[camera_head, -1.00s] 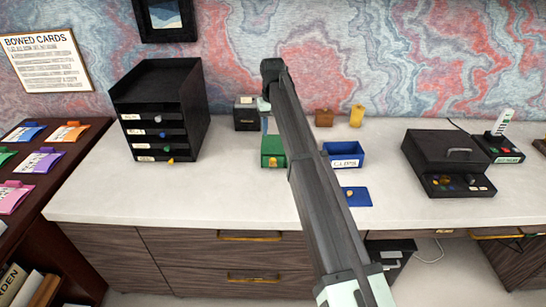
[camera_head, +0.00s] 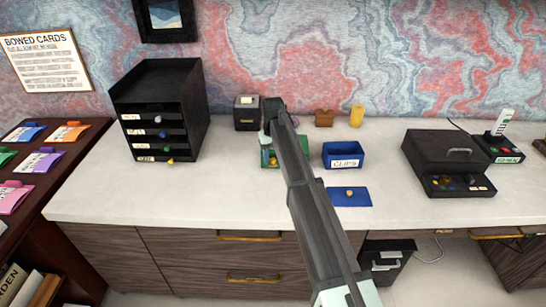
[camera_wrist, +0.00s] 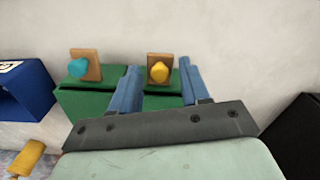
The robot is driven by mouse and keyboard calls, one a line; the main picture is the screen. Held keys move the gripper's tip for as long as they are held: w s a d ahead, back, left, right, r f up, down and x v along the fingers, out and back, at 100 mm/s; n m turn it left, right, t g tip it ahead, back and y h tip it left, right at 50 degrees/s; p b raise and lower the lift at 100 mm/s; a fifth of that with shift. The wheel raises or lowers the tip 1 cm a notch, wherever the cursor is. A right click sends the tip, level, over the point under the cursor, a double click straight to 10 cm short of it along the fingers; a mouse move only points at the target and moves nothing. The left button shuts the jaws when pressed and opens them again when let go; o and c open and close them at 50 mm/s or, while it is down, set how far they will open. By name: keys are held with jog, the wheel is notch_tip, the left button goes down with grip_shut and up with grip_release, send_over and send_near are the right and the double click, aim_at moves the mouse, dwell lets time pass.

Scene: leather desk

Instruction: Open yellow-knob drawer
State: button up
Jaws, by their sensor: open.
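A green box (camera_head: 287,155) stands mid-desk, partly hidden by my arm. In the wrist view the green box (camera_wrist: 85,101) carries two wooden plates. One has a teal knob (camera_wrist: 79,67), the other a yellow knob (camera_wrist: 160,71). My gripper (camera_wrist: 159,66) is open, with one blue finger on each side of the yellow knob in the picture. I cannot tell whether they touch it. In the head view my gripper (camera_head: 267,149) is low over the green box. A black drawer unit (camera_head: 186,95) at left has a yellow knob (camera_head: 170,162) on its bottom drawer.
A blue box (camera_head: 343,155) labelled CLIPS is right of the green box, with a blue panel (camera_head: 349,197) in front. A small black box (camera_head: 247,115), a brown box (camera_head: 324,118) and a yellow cylinder (camera_head: 356,116) stand behind. The front left desk is clear.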

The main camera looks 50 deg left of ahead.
grip_shut()
dwell(0.5)
